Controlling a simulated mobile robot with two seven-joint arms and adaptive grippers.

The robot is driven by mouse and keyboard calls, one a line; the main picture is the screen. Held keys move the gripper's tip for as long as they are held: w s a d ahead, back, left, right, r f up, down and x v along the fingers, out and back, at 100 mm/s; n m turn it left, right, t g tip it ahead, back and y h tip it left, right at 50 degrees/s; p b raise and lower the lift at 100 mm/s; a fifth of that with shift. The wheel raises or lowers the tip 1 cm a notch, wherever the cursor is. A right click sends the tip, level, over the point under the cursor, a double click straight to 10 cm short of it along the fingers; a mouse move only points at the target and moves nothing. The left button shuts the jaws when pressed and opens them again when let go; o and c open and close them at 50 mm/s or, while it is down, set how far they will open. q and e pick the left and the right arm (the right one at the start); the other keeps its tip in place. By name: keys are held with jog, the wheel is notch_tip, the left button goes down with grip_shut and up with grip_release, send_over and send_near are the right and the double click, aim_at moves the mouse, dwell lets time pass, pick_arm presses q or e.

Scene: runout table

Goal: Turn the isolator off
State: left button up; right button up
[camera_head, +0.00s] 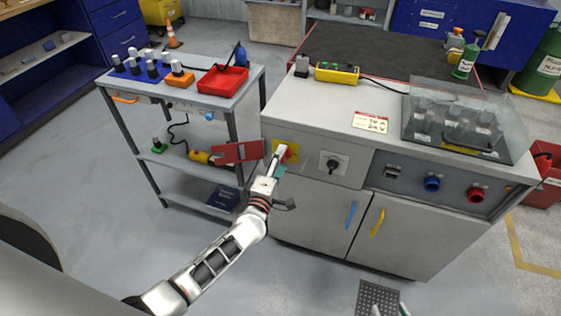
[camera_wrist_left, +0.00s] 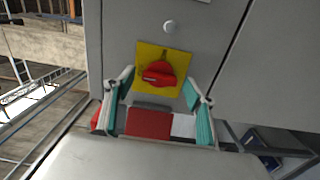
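The isolator is a red rotary handle (camera_wrist_left: 158,73) on a yellow square plate (camera_wrist_left: 144,53), on the grey front of the machine cabinet. In the head view its yellow plate (camera_head: 291,149) is partly hidden by my left gripper (camera_head: 276,160). In the left wrist view the handle lies ahead, between the lines of the two teal fingers of my left gripper (camera_wrist_left: 160,90). They stand wide apart with nothing gripped, and the handle looks untouched. A red panel (camera_head: 238,152) sticks out left of the plate.
A black rotary switch (camera_head: 332,165) sits right of the isolator. Blue (camera_head: 351,214) and yellow (camera_head: 377,222) door handles are below. A shelf trolley (camera_head: 189,100) with a red tray (camera_head: 222,80) stands left of the cabinet. A perforated dark plate (camera_head: 377,297) lies near the bottom edge.

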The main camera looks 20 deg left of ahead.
pick_arm(q)
jog(key=s, duration=1.2)
jog(key=shift+a, duration=0.2)
jog(key=s+d+f+m+g+h, duration=0.2)
jog(key=s+f+m, duration=0.1)
jog(key=s+m, duration=0.35)
jog(key=s+d+f+m+g+h, duration=0.2)
jog(key=s+f+m, duration=0.25)
jog(key=m, duration=0.35)
jog(key=s+a+f+m+g+y, duration=0.2)
jog(key=s+a+f+m+g, duration=0.1)
jog(key=s+m, duration=0.4)
jog(key=shift+s+a+f, duration=0.55)
jog(key=shift+s+f, duration=0.25)
jog(key=shift+s, duration=0.3)
jog(key=shift+m, duration=0.25)
